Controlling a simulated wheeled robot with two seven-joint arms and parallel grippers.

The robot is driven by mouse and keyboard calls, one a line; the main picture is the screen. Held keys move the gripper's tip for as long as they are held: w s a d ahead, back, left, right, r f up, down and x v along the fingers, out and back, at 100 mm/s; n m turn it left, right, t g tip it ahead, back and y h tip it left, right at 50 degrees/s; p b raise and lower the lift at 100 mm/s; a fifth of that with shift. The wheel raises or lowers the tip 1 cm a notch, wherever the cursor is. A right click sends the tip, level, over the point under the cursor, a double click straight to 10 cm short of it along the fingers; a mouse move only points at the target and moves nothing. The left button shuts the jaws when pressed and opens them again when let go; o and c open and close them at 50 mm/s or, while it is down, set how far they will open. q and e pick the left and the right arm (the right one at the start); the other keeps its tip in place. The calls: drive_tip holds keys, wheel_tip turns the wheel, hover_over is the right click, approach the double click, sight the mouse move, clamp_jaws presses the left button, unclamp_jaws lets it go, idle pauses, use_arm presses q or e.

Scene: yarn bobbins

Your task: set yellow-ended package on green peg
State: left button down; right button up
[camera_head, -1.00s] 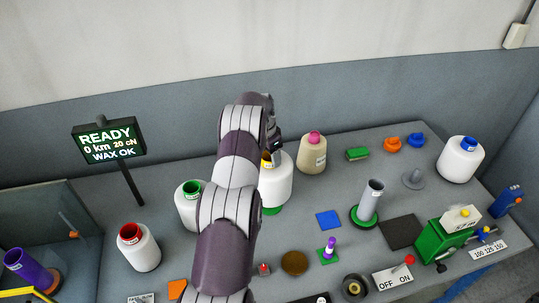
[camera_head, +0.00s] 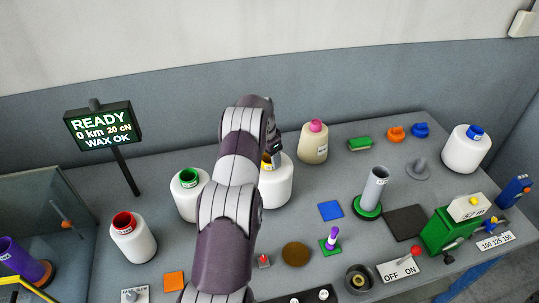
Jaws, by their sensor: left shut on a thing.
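The yellow-ended package (camera_head: 277,186) is a white bobbin with a yellow end, partly behind my left arm. My left gripper (camera_head: 272,156) is shut on it at its yellow top; the fingertips are mostly hidden. The package is upright. Green that showed under it earlier is now hidden, so I cannot tell whether its bottom touches anything. A grey upright tube stands on a green round base (camera_head: 367,208) to the right, apart from the package. My right gripper is out of view.
A green-ended bobbin (camera_head: 187,202) stands close on the left, a red-ended one (camera_head: 133,242) farther left. A pink-ended beige bobbin (camera_head: 313,148) is behind right. A blue square (camera_head: 330,210) lies on the table (camera_head: 230,160) to the right.

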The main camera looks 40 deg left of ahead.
use_arm(q)
drive_tip(key=shift+f, duration=0.2)
drive_tip(key=shift+f+b, duration=0.25)
drive_tip(key=shift+b, duration=0.05)
idle(0.3)
drive_tip(key=shift+c, duration=1.6)
unclamp_jaws()
drive_tip(key=shift+o, duration=0.9)
drive_tip(key=shift+s+d, duration=0.1)
